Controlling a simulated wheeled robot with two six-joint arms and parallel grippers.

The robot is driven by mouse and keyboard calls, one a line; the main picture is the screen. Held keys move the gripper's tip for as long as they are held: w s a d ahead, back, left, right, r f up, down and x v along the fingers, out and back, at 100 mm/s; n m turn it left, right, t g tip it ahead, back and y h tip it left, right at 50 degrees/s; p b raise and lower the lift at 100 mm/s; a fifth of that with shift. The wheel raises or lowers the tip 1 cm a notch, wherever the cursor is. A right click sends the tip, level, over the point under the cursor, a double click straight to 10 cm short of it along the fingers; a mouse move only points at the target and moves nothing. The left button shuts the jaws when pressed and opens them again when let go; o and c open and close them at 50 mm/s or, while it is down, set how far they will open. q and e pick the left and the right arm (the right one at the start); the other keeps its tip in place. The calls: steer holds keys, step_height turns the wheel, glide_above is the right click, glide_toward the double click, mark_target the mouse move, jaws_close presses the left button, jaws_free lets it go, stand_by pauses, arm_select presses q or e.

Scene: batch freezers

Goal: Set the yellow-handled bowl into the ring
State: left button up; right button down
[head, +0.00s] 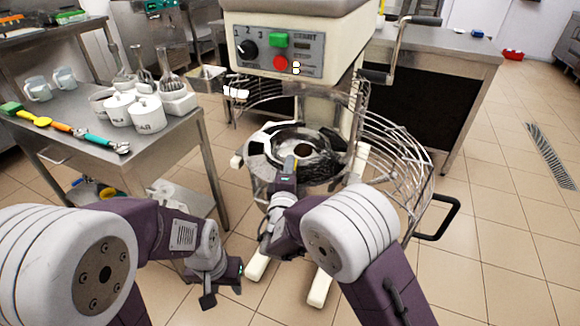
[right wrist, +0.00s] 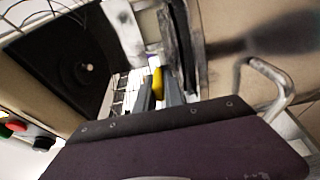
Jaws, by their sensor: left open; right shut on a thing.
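The steel bowl (head: 318,153) is at the mixer's front, under its head, and looks roughly level. Its yellow handle (head: 290,163) faces me and also shows in the right wrist view (right wrist: 158,83). My right gripper (head: 289,172) is shut on this handle, with a finger on each side of it in the right wrist view. The ring (head: 257,150) is around or just below the bowl; I cannot tell whether the bowl rests in it. My left gripper (head: 224,286) is open and empty, low in front of the left table and apart from the bowl.
The wire guard (head: 395,150) stands swung out at the right, with a black handle (head: 440,220). A control panel (head: 280,52) is above. The left table (head: 175,140) carries white pots, whisks and coloured-handled tools. Floor at the right is clear.

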steer(key=shift+r+b, duration=0.15)
steer(key=shift+b, duration=0.3)
steer(key=shift+f+b, duration=0.5)
steer(key=shift+b, duration=0.2)
stand_by(0.6)
steer(key=c, duration=1.4)
jaws_free()
steer(key=shift+o, duration=0.2)
steer(key=shift+s, duration=0.1)
steer(key=shift+f, duration=0.1)
steer(key=shift+f, duration=0.15)
steer(key=s, duration=0.9)
steer(key=shift+a+r+p, duration=0.15)
steer(key=shift+r+p, duration=0.05)
steer(key=shift+p, duration=0.25)
steer(key=shift+s+f, duration=0.1)
